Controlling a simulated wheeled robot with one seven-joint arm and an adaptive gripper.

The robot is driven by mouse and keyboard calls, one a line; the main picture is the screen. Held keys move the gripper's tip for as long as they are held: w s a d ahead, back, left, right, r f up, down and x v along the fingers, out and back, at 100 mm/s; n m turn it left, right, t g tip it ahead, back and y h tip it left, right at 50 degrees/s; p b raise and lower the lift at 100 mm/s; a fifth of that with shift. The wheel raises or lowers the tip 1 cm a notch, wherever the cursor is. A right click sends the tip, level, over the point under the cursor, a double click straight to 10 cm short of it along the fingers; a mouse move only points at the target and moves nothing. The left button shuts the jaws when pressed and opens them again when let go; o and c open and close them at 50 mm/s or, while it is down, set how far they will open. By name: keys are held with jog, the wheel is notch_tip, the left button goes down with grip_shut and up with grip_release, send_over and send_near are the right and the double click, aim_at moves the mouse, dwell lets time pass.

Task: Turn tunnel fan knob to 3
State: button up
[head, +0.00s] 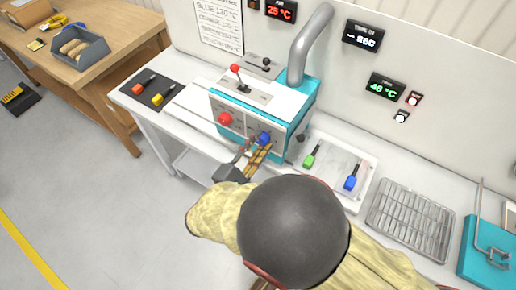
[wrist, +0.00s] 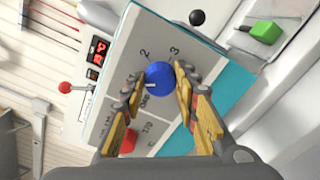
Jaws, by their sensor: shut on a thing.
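The blue knob (head: 264,137) is on the front panel of the white and teal machine (head: 215,106). It also shows in the wrist view (wrist: 159,77), with the printed numbers 2 and 3 beside it. A short white mark shows on the knob, toward its lower left in the wrist view; its exact setting is hard to tell. My gripper (head: 259,148) is at the panel, its fingers (wrist: 161,88) on both sides of the knob and shut on it. The fingers hide part of the dial print. A red knob (head: 225,118) sits left of the blue one.
A red-tipped lever (head: 236,69) and a black-tipped lever (head: 266,62) stand on top of the machine. A grey pipe (head: 308,45) rises behind. Green (head: 311,156) and blue (head: 351,179) handled tools lie on a tray to the right, beside a wire rack (head: 410,218).

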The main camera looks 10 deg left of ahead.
jog(key=m+b, duration=0.2)
jog(key=b, duration=0.1)
jog(key=m+b, duration=0.3)
jog(key=shift+f+m+b, duration=0.3)
jog(key=shift+f+b, duration=0.1)
jog(key=m+b, duration=0.3)
jog(key=b, duration=0.2)
jog(key=shift+f+m+b, duration=0.15)
jog(key=shift+m+b, duration=0.15)
jog(key=m+b, duration=0.2)
jog(key=b, duration=0.1)
jog(key=shift+m, duration=0.4)
jog(key=m+b, duration=0.2)
jog(key=m, duration=0.2)
jog(key=shift+r, duration=0.2)
jog(key=m, duration=0.4)
jog(key=shift+a+f+m, duration=0.1)
jog(key=shift+m, duration=1.8)
jog(key=o, duration=1.2)
jog(key=shift+c, duration=0.2)
